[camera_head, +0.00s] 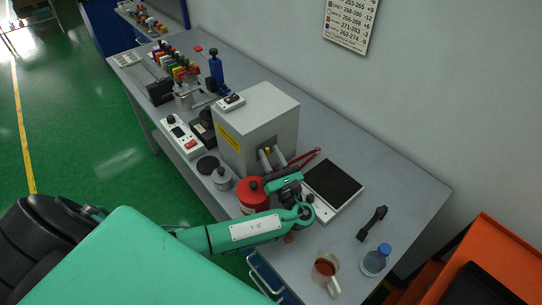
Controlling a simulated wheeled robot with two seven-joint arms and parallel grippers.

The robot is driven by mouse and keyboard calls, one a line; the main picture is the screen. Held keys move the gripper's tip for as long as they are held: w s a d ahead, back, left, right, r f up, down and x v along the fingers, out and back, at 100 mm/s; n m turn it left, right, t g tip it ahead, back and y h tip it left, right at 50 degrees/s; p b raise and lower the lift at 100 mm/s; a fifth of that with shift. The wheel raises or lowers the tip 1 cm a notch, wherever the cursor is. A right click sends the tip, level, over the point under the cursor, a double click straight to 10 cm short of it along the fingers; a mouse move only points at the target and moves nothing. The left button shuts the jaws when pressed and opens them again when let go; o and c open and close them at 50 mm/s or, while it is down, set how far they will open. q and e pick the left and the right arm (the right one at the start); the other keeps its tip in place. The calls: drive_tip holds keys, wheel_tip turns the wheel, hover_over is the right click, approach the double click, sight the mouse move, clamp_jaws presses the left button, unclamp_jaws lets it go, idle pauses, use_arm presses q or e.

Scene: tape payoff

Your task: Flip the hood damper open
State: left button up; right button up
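A grey box-shaped hood (262,112) with a yellow label stands in the middle of the bench. A red lever (306,158) sticks out at its lower right; I cannot tell for certain whether it is the damper handle. My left gripper (271,153) is at the hood's front face, with its two grey fingers apart and pointing at it. A small yellow part shows near the fingertips; I cannot tell whether they touch it. My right gripper is not in view.
A red canister (251,194) stands close beside my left wrist. A dark-topped scale (333,186) lies to the right. A mug (325,270), a blue-capped bottle (376,260) and a black handled tool (372,223) are at the bench's near right. A power strip (182,137) lies left.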

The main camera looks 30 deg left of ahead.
use_arm(q)
drive_tip(key=b+v, duration=0.2)
drive_tip(key=v, duration=0.5)
drive_tip(key=shift+d+b, duration=0.2)
drive_tip(key=shift+b, duration=0.1)
drive_tip(key=shift+s, duration=0.1)
